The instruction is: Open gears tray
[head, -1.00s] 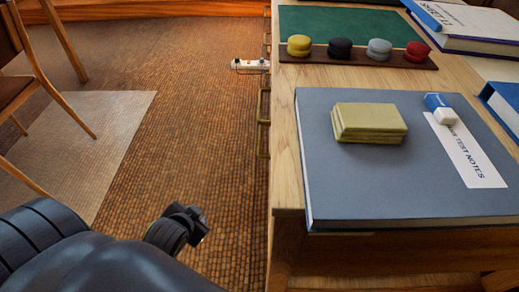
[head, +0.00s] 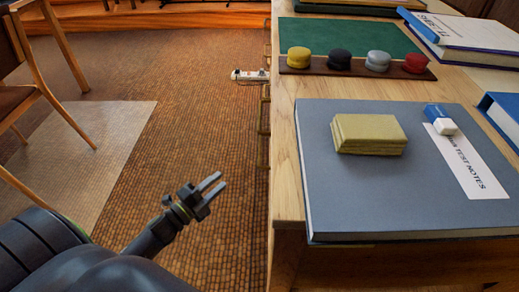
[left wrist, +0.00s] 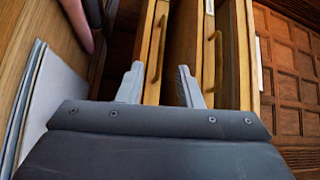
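The wooden desk's left side carries drawer fronts with brass handles, seen edge-on in the head view (head: 263,118). In the left wrist view, light wooden fronts show one handle (left wrist: 159,48) beyond the fingers and another handle (left wrist: 211,62) to the right. A dark gap lies between these fronts; I cannot tell whether a tray is pulled out. No gears label is readable. My left gripper (head: 218,187) is left of the desk over the floor. My right gripper is not in view.
On the desk lie a grey book (head: 330,200) with a yellow block (head: 368,133) and an eraser (head: 440,120), and a rack (head: 355,70) of coloured round pieces. A power strip (head: 249,75) lies beside the desk. A chair (head: 20,70) stands left; the floor between is clear.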

